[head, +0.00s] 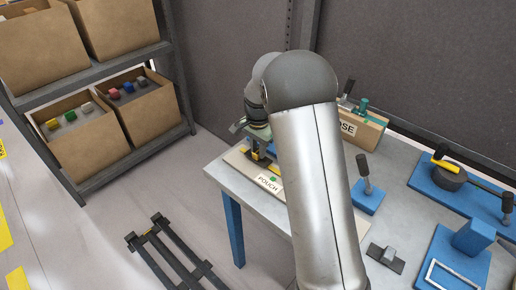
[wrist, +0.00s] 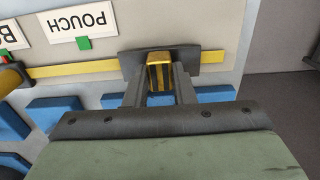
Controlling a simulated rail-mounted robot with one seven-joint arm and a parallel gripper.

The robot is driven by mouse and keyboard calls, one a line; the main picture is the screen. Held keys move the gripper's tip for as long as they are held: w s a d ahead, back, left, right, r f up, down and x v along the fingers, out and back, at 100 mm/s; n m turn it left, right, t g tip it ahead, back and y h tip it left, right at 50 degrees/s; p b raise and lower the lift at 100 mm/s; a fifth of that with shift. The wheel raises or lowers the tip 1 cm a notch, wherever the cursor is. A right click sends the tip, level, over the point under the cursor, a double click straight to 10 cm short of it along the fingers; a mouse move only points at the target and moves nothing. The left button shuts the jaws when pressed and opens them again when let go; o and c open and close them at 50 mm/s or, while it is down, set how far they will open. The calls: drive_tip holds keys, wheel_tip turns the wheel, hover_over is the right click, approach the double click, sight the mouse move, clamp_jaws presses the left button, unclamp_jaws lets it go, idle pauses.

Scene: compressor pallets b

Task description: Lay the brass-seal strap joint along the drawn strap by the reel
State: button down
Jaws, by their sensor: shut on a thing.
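My gripper (wrist: 160,72) is shut on the brass seal (wrist: 159,76) of the strap joint, a yellow block on a dark flat plate (wrist: 130,62). In the wrist view the plate lies across a yellow strip (wrist: 75,69) that shows on both sides of it, roughly in line with it. Whether the plate touches the board below cannot be told. In the head view my gripper (head: 262,152) is over the pale board (head: 237,161) on the table's left part, partly hidden by my arm. The reel cannot be identified with certainty.
A POUCH label (wrist: 83,22) with a green square is beside the strip. A grey block on a dark plate (head: 387,256) lies on the table (head: 225,178). A box (head: 352,130) is behind.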

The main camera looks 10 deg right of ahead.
drive_tip(key=shift+f+b, duration=0.35)
drive_tip(key=shift+f, duration=0.2)
drive_tip(key=c, duration=1.1)
unclamp_jaws()
drive_tip(key=shift+c, duration=0.2)
drive_tip(key=shift+r, duration=0.15)
wheel_tip(320, 180, up, 16)
drive_tip(key=s+f+n, duration=0.3)
drive_tip(key=s+n, duration=0.2)
drive_tip(key=s, duration=1.1)
drive_tip(key=s+f+n, duration=0.4)
drive_tip(key=s+n, duration=0.2)
drive_tip(key=s, duration=1.1)
drive_tip(key=shift+a+f+b, duration=0.2)
drive_tip(key=shift+a+b, duration=0.2)
